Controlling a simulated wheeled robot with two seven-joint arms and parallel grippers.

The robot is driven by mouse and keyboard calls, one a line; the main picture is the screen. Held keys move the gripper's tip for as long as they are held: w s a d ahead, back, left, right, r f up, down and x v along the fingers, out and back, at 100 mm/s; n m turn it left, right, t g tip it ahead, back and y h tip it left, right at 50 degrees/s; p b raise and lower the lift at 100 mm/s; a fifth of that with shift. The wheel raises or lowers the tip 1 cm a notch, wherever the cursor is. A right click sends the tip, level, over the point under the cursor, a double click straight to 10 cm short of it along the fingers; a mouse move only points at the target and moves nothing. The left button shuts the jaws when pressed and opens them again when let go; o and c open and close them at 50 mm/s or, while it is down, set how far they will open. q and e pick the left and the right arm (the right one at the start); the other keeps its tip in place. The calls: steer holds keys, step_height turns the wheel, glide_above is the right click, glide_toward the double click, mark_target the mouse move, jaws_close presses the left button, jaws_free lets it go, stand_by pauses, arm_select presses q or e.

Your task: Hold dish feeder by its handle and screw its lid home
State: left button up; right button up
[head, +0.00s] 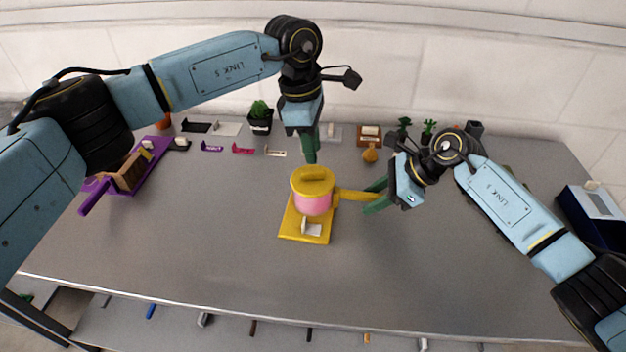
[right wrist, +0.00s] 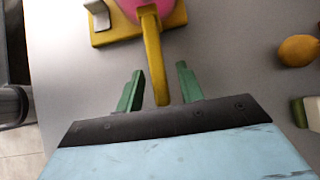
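The dish feeder has a pink body (head: 313,204) and a yellow lid (head: 305,184) with a raised grip on top. Its yellow handle (head: 357,196) sticks out to the right. It stands on a yellow base (head: 290,226) on the table. My right gripper (head: 376,196) is open, its green fingers on either side of the handle's end. In the right wrist view the handle (right wrist: 153,58) lies between the fingers (right wrist: 160,88) with gaps on both sides. My left gripper (head: 311,158) points down just above the lid; its fingers overlap, hiding their opening.
A purple holder (head: 140,172) is at the left and a dark blue box (head: 592,212) at the right edge. The table's front is clear.

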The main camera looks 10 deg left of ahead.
steer(key=v, duration=1.2)
steer(key=shift+s+f, duration=0.1)
stand_by(0.4)
